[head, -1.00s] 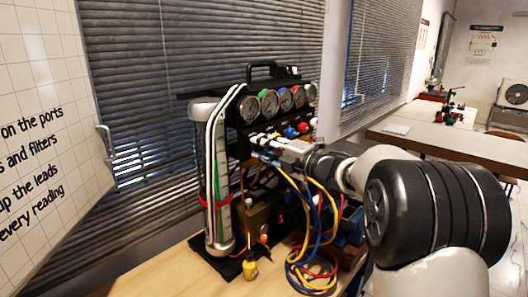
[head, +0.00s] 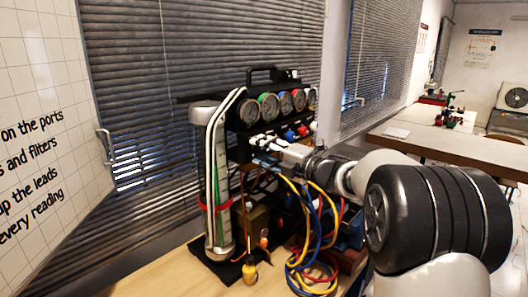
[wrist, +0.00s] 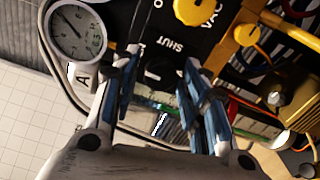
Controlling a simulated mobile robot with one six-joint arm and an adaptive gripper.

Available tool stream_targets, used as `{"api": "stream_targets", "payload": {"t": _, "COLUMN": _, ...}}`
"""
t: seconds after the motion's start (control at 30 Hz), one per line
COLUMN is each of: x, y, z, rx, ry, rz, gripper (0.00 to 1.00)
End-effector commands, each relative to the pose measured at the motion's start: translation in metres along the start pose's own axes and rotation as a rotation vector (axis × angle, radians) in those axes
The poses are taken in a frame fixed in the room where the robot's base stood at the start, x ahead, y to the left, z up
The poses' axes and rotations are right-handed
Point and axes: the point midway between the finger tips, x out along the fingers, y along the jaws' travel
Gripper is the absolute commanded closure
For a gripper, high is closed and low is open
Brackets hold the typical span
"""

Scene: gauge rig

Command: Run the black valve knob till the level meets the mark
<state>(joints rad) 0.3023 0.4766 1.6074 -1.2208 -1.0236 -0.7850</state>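The black valve knob (wrist: 160,68) shows dark in the wrist view, beside the "SHUT" lettering on the black panel. My gripper (wrist: 162,72) has its two blue-padded fingers on either side of the knob, spread apart; I see no clear contact. In the head view my gripper (head: 262,151) reaches the rig's valve row from the right and hides the knob. The clear level cylinder (head: 222,165) stands upright at the rig's left, with green along its scale. A red band (head: 217,205) around its lower part may be the mark. The liquid level is too small to read.
A row of dial gauges (head: 270,107) sits above the valves. Yellow, blue and red hoses (head: 310,235) hang below my gripper. A small yellow bottle (head: 249,275) stands at the front of the wooden table (head: 190,277). A yellow knob (wrist: 194,10) is close beyond my fingers.

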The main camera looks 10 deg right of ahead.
Motion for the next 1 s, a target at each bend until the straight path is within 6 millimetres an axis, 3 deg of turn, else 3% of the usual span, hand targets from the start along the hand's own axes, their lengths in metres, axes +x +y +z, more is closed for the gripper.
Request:
{"api": "stream_targets", "payload": {"t": 0.47, "x": -0.007, "y": 0.000, "z": 0.001, "rx": 0.001, "ry": -0.002, "rz": -0.001, "gripper": 0.52}}
{"api": "stream_targets", "payload": {"t": 1.0, "x": -0.107, "y": 0.000, "z": 0.001, "rx": 0.001, "ry": -0.003, "rz": 0.000, "gripper": 0.52}}
